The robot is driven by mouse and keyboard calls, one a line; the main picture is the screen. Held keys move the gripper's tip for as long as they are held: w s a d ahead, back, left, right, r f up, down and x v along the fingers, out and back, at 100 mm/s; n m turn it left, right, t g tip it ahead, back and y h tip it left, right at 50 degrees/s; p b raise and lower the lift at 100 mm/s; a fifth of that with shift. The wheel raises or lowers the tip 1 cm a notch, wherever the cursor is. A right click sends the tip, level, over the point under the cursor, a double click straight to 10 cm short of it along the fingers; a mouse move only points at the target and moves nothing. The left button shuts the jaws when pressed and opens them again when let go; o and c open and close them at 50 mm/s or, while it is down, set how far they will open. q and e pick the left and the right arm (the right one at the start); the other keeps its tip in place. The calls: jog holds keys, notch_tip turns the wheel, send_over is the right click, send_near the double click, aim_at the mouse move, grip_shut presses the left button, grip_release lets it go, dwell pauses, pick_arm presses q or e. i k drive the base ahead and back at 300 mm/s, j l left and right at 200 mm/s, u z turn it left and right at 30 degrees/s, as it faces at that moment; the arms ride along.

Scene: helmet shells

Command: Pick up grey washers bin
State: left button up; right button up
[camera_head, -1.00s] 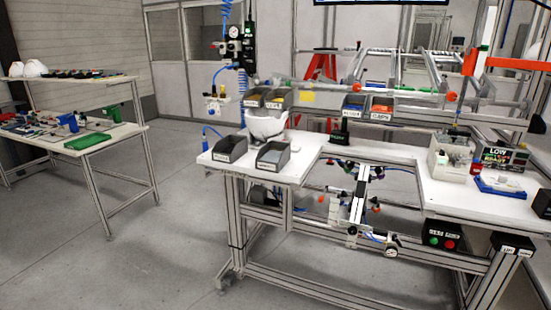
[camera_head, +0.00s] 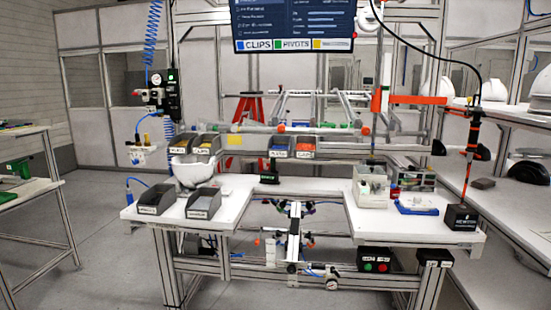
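Two dark grey bins stand side by side on the left part of the white workbench: a left bin (camera_head: 157,199) and a right bin (camera_head: 203,203). Both have white front labels that are too small to read for sure. More small grey bins sit on the raised rack behind: a left pair (camera_head: 193,143) and a middle pair (camera_head: 291,147), one of these with orange contents. I cannot tell from the labels which bin is the washers bin. Neither of my grippers is in view.
A white helmet shell (camera_head: 194,169) stands behind the front bins. The workbench (camera_head: 243,213) has a recess in its middle front with a fixture below. A clear box (camera_head: 371,186) and a blue item (camera_head: 417,207) lie right. Floor is open at front left.

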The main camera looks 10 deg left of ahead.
aim_at(204, 203)
jog(key=i+j+z, duration=0.1)
jog(key=j, duration=0.35)
jog(key=i+j, duration=0.25)
jog(key=j, duration=0.2)
jog(key=i+j+z, duration=0.15)
jog(key=j, duration=0.3)
jog(key=i+j, duration=0.2)
jog(key=j, duration=0.25)
jog(key=i+j+z, duration=0.15)
jog(key=j, duration=0.35)
jog(key=i+j, duration=0.15)
jog(key=j, duration=0.35)
jog(key=i+j+z, duration=0.15)
jog(key=j, duration=0.8)
jog(key=i+z, duration=0.05)
jog(key=i, duration=0.05)
